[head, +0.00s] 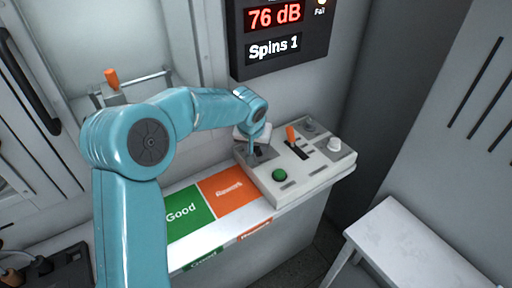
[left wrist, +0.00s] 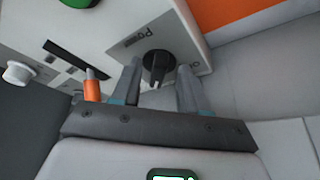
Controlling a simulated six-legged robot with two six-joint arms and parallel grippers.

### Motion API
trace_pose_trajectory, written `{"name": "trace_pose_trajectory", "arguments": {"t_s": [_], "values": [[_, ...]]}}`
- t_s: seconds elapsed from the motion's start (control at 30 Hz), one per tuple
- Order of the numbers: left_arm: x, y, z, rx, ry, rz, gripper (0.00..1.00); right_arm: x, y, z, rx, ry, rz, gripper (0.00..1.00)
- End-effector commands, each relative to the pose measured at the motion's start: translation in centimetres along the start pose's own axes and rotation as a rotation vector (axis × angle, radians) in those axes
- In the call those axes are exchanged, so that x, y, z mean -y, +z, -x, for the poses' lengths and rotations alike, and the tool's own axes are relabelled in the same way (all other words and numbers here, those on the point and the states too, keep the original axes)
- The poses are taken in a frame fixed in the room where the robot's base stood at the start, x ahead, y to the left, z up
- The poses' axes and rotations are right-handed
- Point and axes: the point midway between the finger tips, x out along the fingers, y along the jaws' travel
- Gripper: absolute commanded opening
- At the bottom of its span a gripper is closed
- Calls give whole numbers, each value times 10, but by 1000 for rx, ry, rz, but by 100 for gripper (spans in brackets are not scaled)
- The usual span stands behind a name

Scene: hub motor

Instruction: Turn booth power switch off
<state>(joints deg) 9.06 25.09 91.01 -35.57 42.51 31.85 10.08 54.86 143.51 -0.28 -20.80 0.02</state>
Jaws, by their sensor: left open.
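The booth power switch (left wrist: 158,66) is a black rotary knob on a grey plate marked "Power", on the sloped control box (head: 311,178). In the left wrist view its raised grip points roughly toward my gripper's base. My left gripper (left wrist: 160,72) is open, with one finger on each side of the knob in that view. I cannot tell whether the fingers touch it. In the head view my left gripper (head: 252,144) is at the box's left end and largely hides the knob. My right gripper is not in view.
Close by on the box are an orange-tipped lever (head: 291,134), a green button (head: 279,174) and a white knob (head: 335,144). A display (head: 276,34) reading "76 dB" and "Spins 1" hangs above. Green Good (head: 188,231) and orange Rework (head: 230,203) areas lie left.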

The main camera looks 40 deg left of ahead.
Motion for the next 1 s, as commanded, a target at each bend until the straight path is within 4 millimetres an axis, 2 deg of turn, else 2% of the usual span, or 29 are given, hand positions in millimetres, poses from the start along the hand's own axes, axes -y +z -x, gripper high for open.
{"name": "trace_pose_trajectory", "arguments": {"t_s": [0.1, 0.37, 0.4, 0.47, 0.5, 0.53, 0.77, 1.0], "values": [[0, -1, -8, 0, 0, 1, 44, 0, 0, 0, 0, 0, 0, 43], [-1, -2, -10, -1, 0, 1, 44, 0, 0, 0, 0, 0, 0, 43], [-1, -2, -10, -1, 0, 1, 40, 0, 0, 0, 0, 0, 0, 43], [-1, -2, -10, -1, 0, 1, 21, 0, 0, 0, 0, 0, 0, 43], [-1, -2, -10, -1, 0, 1, 8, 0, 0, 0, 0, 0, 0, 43], [-1, -2, -10, -1, 0, 1, 0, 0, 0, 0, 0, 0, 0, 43], [-1, -1, -10, 0, -2, 6, 0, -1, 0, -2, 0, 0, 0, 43], [-3, -1, -13, -2, -29, 71, 0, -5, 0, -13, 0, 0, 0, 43]]}}
